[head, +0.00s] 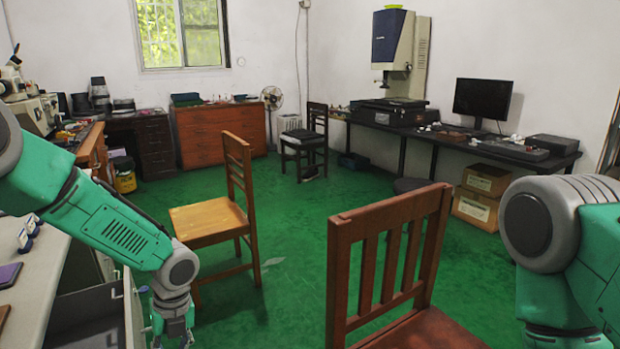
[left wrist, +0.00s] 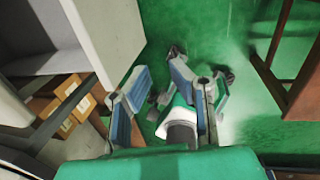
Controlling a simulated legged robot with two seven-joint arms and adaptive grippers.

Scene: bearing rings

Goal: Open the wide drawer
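A drawer with a dark grey inside (head: 88,318) stands pulled out from the pale counter at the lower left of the head view. Its light front panel (head: 133,308) faces right. In the left wrist view the panel (left wrist: 108,35) is at upper left, with the grey inside left of it. I cannot tell for certain whether this is the wide drawer. My left gripper (head: 173,342) is just right of the panel, pointing down. In the left wrist view its fingers (left wrist: 158,85) are apart, with green floor between them; contact with the panel is unclear. My right gripper is out of view.
A wooden chair (head: 208,222) stands right of my left arm. A brown chair (head: 388,230) stands in front, at centre right. Cardboard boxes (left wrist: 65,100) lie below the drawer. Green floor (head: 290,230) is clear between the chairs.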

